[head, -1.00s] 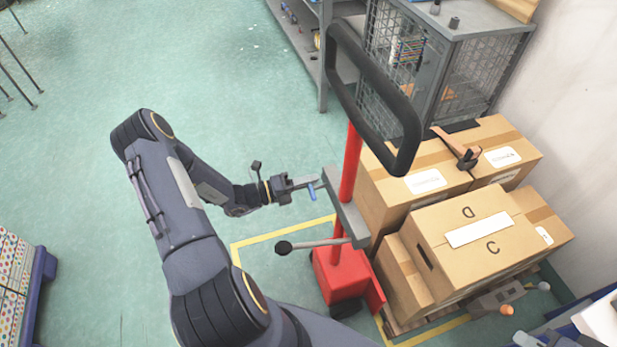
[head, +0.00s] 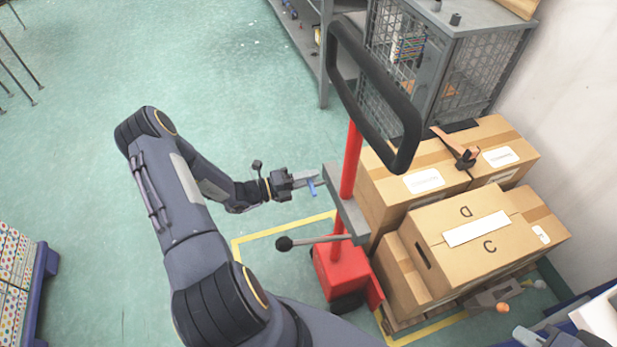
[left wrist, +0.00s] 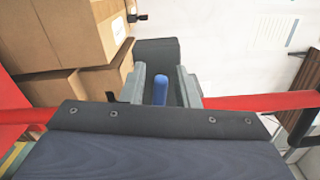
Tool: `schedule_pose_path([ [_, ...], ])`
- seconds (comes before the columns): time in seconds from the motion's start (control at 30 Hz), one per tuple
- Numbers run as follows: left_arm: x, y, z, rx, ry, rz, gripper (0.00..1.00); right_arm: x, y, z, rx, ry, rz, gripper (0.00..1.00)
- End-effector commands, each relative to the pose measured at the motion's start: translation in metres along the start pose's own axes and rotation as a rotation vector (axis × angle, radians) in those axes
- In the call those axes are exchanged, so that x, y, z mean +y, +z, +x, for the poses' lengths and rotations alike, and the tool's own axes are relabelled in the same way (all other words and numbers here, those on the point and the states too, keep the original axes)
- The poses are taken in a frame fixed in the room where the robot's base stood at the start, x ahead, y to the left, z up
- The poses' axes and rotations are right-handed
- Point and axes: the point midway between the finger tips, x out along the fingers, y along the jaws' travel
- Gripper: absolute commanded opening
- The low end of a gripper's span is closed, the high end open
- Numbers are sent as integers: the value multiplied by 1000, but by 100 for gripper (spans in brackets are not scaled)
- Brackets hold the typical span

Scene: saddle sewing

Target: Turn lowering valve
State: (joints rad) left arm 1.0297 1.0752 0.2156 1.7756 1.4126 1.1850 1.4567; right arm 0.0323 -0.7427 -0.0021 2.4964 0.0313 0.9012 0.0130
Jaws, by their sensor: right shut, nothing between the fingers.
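The lowering valve is a small blue lever (head: 311,188) on the grey block (head: 346,213) of a red lift's mast. My left gripper (head: 308,181) is at the lever, coming from the left. In the left wrist view the blue lever (left wrist: 160,88) stands between the two grey fingers (left wrist: 163,85), with gaps on both sides. The left gripper is open around it. My right gripper (head: 528,336) shows partly at the bottom right edge, shut and empty, far from the valve.
A black loop handle (head: 373,90) rises above the mast. A black-knobbed lever (head: 284,243) sticks out left below the valve. Cardboard boxes (head: 485,240) are stacked on the right. A wire cage (head: 440,60) stands behind.

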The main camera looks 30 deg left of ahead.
Motion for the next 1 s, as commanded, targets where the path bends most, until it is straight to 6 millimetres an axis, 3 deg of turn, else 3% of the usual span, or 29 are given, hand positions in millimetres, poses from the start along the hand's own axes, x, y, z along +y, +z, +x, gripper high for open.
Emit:
schedule_pose_path([
  [0.37, 0, 0, -3, 0, 0, 1, 35, 0, 0, 0, 0, 0, 0, 0],
  [0.8, 1, 0, -69, -1, 1, 2, 35, 2, 2, 4, 0, 0, 0, 0],
  [1.0, 0, 0, -78, 0, -1, 1, 35, 2, 2, 4, 0, 0, 0, 0],
])
